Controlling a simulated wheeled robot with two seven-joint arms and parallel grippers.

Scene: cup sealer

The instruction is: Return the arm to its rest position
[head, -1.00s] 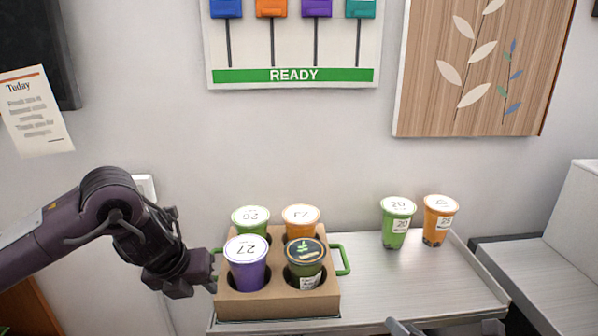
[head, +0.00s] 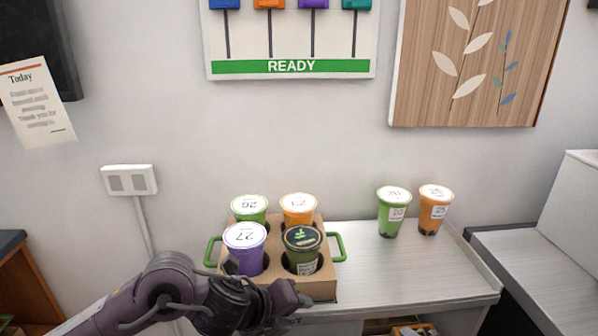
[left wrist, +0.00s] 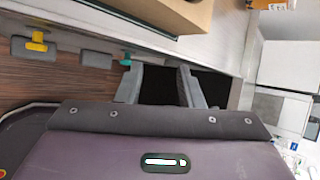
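My left arm reaches in from the bottom left in the head view. Its dark gripper (head: 292,299) is in front of the cardboard cup carrier (head: 318,285), low in the picture, and holds no cup. In the left wrist view the two grey fingers (left wrist: 158,84) stand apart with a dark gap between them. The carrier has green handles and holds a purple cup (head: 245,257), a dark green cup (head: 303,262), a green cup (head: 250,207) and an orange cup (head: 298,207), all upright. The arm hides part of the carrier's front. My right gripper is not in view.
A green cup (head: 391,220) and an orange cup (head: 434,215) stand on the light counter (head: 400,270) right of the carrier. An open shelf lies below the counter's front edge.

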